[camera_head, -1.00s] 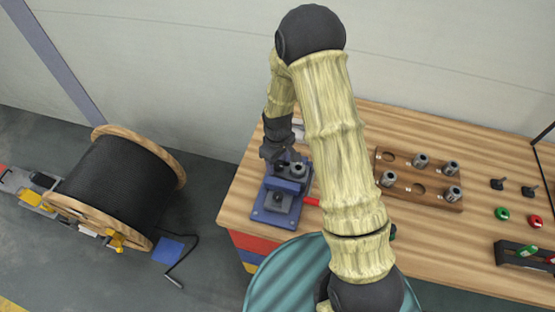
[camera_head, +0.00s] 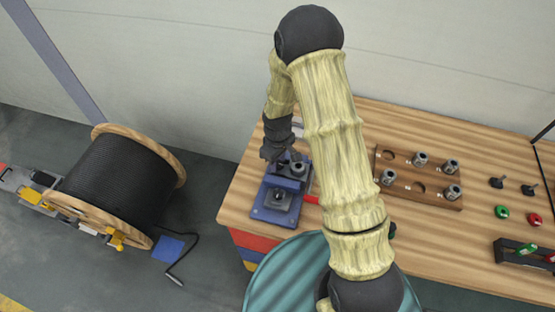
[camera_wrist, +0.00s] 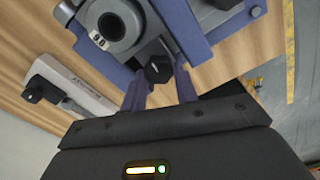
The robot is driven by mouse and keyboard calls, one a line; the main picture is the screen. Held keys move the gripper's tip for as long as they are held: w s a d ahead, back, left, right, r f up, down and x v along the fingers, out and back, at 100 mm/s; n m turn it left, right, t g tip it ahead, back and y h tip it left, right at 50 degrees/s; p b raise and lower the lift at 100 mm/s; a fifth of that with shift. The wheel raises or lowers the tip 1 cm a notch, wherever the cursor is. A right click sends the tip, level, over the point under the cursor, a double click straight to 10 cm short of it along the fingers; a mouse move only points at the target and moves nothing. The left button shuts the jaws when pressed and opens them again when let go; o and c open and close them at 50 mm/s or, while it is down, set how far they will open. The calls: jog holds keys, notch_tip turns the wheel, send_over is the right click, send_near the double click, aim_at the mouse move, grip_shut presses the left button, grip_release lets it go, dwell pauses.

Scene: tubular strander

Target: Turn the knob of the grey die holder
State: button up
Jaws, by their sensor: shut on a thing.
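The die holder (camera_head: 268,214) stands on the left end of the wooden bench, with a blue body and grey round parts. In the wrist view its blue body (camera_wrist: 178,28) and grey ring (camera_wrist: 113,24) fill the top. A small black knob (camera_wrist: 158,70) sticks out of its side towards me. My gripper (camera_wrist: 160,78) has one finger on each side of this knob and is shut on it. In the head view my gripper (camera_head: 274,155) is at the back left of the holder, and the knob cannot be made out there.
A pale device with a black knob (camera_wrist: 70,88) lies beside the holder. A wooden rack (camera_head: 397,196) with several metal dies stands to the right. Red and green parts and a dark rack (camera_head: 520,255) are at the far right. A cable spool (camera_head: 112,180) is on the floor at left.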

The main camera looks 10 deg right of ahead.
jog(key=n+b, duration=0.1)
jog(key=n, duration=0.3)
jog(key=shift+n, duration=0.3)
jog(key=n, duration=0.4)
jog(key=shift+s+n, duration=0.1)
jog(key=shift+n, duration=0.2)
jog(key=n+p, duration=0.1)
jog(key=n, duration=0.3)
jog(key=shift+s+r+p, duration=0.1)
jog(key=shift+r+p, duration=0.05)
jog(key=shift+p, duration=0.25)
jog(key=shift+n+p, duration=0.9)
jog(key=shift+n, duration=1.6)
jog(key=o, duration=1)
jog(key=shift+s+d+f, duration=0.1)
jog(key=shift+s+f, duration=0.05)
jog(key=shift+f, duration=0.1)
